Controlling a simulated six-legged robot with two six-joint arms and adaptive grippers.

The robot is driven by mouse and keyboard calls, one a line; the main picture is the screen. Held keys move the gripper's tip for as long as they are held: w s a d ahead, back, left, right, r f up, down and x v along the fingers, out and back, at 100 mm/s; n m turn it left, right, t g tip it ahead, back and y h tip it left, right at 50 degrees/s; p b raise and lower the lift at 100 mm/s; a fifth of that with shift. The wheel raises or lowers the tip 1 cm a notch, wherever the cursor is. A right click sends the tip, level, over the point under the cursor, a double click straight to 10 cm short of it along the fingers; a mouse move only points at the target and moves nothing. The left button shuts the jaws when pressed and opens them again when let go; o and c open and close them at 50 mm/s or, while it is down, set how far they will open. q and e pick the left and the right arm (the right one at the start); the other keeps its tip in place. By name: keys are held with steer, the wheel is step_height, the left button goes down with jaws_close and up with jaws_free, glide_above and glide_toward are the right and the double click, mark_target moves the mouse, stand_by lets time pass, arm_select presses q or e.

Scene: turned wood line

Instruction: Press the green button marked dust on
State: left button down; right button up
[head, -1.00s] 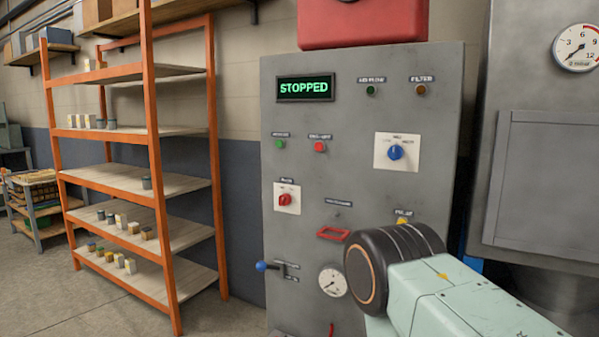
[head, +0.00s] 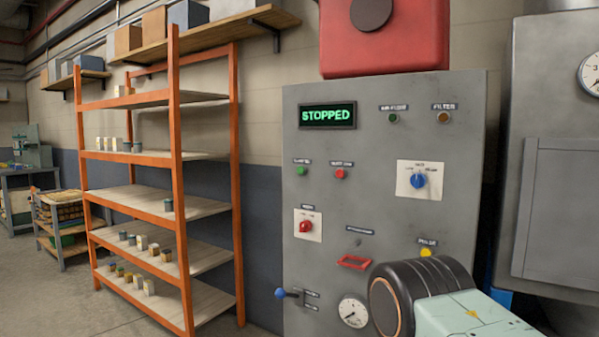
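A grey control panel (head: 390,140) stands ahead, with a display (head: 327,115) reading STOPPED in green. A small green button (head: 302,170) sits at its left under a dark label too small to read surely. A red button (head: 340,174) is to its right. Part of my arm, dark and pale green, fills the lower right and covers the panel's lower right part. No gripper fingers show, and nothing of mine touches the green button.
The panel also has a blue knob (head: 419,181), a red knob (head: 305,226), a yellow button (head: 426,249), a blue-tipped lever (head: 280,293) and a gauge (head: 353,312). Orange shelving (head: 177,180) stands to the left. A grey cabinet (head: 560,170) stands to the right. Open floor lies at the lower left.

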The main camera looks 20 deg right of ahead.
jaws_close()
stand_by(1.4)
